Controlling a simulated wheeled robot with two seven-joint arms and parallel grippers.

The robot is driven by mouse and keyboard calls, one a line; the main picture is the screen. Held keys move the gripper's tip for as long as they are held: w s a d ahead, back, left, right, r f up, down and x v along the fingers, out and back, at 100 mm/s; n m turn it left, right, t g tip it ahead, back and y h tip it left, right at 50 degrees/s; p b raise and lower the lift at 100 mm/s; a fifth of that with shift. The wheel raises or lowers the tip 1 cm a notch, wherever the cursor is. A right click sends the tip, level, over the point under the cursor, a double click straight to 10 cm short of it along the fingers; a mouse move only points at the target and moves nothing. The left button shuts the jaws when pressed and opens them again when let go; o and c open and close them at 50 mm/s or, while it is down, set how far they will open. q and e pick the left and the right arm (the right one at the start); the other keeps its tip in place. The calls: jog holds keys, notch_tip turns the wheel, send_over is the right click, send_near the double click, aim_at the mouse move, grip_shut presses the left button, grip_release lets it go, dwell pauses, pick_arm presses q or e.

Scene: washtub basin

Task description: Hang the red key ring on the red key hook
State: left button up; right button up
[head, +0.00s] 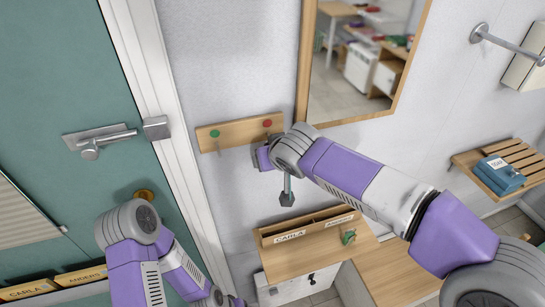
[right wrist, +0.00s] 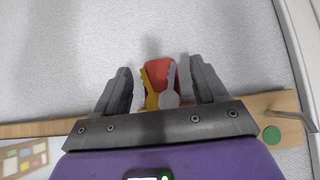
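The wooden key rack (head: 240,131) is on the wall left of the mirror, with a green dot (head: 215,133) at its left and a red dot (head: 267,123) at its right. My right gripper (head: 258,158) is just below the red dot. In the right wrist view, the red key ring (right wrist: 160,66), with a gold key and a silver key, is between the fingers of my right gripper (right wrist: 160,88). Small gaps show on both sides, so the fingers look open around it. The red hook and its contact with the ring are hidden. My left gripper is out of view.
A framed mirror (head: 365,60) is right of the rack, and a teal door (head: 60,90) is to the left. A blue soap box (head: 500,174) sits on a slatted shelf.

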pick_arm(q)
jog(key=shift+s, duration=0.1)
pick_arm(e)
jog(key=v, duration=0.7)
jog(key=shift+s, duration=0.25)
